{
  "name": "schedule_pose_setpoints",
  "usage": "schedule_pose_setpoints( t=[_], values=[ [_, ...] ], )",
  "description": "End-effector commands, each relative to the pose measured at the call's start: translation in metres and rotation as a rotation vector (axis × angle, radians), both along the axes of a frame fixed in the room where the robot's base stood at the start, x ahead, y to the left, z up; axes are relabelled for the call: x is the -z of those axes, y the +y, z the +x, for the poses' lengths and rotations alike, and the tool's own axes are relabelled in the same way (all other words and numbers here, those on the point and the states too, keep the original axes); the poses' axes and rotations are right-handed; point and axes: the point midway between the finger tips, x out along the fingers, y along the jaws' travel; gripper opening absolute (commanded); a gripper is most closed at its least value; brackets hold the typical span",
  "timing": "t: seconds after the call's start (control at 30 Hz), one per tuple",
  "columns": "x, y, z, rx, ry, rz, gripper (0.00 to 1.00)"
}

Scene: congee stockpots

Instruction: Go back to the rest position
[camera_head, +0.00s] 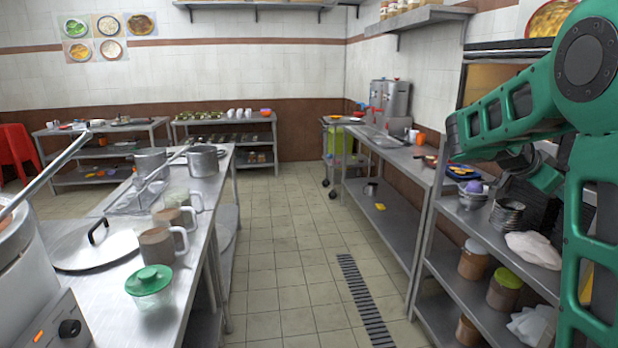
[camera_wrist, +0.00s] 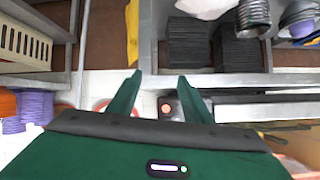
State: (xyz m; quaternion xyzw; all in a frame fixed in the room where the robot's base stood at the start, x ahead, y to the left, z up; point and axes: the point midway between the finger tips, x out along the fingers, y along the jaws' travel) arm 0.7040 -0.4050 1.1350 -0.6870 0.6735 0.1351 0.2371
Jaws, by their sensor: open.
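My gripper (camera_wrist: 158,95) shows in the wrist view with its two green fingers spread apart and nothing between them. It is over a shelf unit with a pale surface behind the fingertips. In the head view my green arm is folded at the right side, in front of the right-hand shelves, and its fingers cannot be made out there. The task names no object.
A steel table (camera_head: 195,225) at left bears mugs (camera_head: 157,247), pots (camera_head: 203,160), a lid (camera_head: 95,245) and a green-lidded container (camera_head: 149,287). The tiled aisle (camera_head: 285,240) between is clear.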

Motion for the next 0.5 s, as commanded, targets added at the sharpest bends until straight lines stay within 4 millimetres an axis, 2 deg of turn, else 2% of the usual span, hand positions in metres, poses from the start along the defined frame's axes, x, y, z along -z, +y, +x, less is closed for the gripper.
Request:
schedule_pose_setpoints(
  t=[0.03, 0.13, 0.27, 0.37, 0.5],
  values=[
    [0.016, 0.0, -0.021, -0.025, 0.045, 0.081, 0.46],
    [0.049, 0.012, -0.055, -0.111, 0.145, 0.237, 0.46],
    [0.084, 0.043, -0.101, -0.251, 0.261, 0.426, 0.46],
    [0.105, 0.074, -0.137, -0.378, 0.343, 0.553, 0.46],
    [0.129, 0.125, -0.188, -0.581, 0.447, 0.704, 0.46]
  ],
)
